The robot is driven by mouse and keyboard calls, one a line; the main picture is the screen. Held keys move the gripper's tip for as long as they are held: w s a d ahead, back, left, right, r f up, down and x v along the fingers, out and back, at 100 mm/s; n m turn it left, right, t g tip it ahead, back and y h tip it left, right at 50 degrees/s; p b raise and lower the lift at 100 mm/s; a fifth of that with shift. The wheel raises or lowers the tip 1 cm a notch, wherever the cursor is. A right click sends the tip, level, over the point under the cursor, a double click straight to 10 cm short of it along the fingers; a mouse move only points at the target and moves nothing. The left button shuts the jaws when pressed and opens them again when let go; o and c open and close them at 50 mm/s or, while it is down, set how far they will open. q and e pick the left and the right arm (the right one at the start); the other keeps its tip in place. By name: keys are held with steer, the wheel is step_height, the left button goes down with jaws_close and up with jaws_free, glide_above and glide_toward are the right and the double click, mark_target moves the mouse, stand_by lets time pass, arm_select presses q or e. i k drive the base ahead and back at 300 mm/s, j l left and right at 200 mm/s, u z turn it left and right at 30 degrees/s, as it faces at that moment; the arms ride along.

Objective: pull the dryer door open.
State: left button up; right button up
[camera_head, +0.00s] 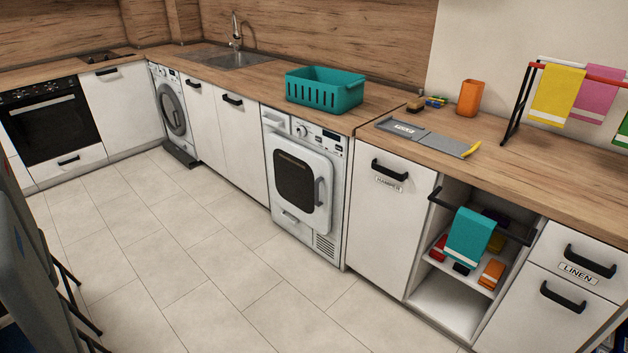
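The dryer (327,230) is a white front-loading machine under the wooden worktop, at the centre of the view. Its squarish white door (320,160) has a dark window (295,176) and appears shut. A grey upright handle (319,191) is on the door's right side. A control panel with a knob and display runs above the door, and a vent grille is low at the right. Neither of my grippers is in view, and nothing touches the door.
The tiled floor (190,255) before the dryer is clear. A teal basket (325,98) stands on the worktop above. The hamper cabinet (385,225) adjoins on the right. A washer (172,108) with a round door is further left. Dark chair-like shapes (22,250) occupy the lower left.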

mark_target(300, 178)
steer(key=i+j, duration=0.2)
steer(key=i, duration=0.15)
steer(key=i+j+u, duration=0.1)
steer(key=i+j, duration=0.15)
steer(key=i+j+z, duration=0.25)
steer(key=i+j, duration=0.85)
steer(key=j, duration=0.15)
